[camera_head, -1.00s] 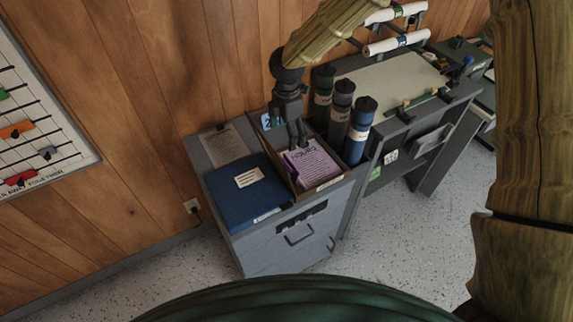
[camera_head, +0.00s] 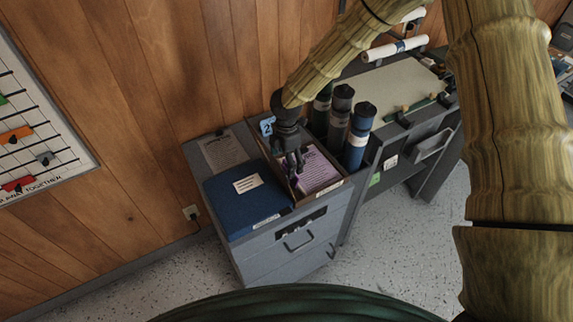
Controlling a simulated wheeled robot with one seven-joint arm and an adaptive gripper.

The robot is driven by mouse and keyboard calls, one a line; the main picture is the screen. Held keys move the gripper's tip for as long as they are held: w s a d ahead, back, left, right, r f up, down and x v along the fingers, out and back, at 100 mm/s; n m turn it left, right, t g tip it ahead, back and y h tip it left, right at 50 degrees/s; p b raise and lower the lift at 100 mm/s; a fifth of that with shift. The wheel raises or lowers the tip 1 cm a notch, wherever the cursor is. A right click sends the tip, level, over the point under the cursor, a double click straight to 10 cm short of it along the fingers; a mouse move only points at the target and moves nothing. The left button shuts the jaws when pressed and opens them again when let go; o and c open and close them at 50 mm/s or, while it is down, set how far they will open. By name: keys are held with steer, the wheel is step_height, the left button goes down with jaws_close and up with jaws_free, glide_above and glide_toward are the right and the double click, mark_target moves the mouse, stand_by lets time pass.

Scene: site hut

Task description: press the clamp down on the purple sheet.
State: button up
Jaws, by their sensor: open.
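The purple sheet (camera_head: 319,172) lies in a shallow open tray (camera_head: 301,203) on top of the grey cabinet. My gripper (camera_head: 295,176) points down over the left part of the tray, at the left edge of the sheet. Its fingers are open, and I cannot tell whether they touch anything. I cannot make out the clamp; the gripper and wrist cover that part of the tray.
A blue binder (camera_head: 245,199) and a printed page (camera_head: 222,151) lie left of the tray. Several dark and blue tubes (camera_head: 357,140) stand close on its right. A desk (camera_head: 399,83) with rolled paper (camera_head: 395,48) is farther right. The wood wall is close behind.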

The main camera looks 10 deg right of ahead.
mark_target(286, 170)
steer(key=shift+f+p, duration=0.4)
steer(key=shift+f, duration=1.4)
steer(key=shift+s+r, duration=0.1)
steer(key=c, duration=1)
steer(key=shift+s, duration=0.2)
steer(key=c, duration=0.4)
steer(key=shift+c, duration=0.2)
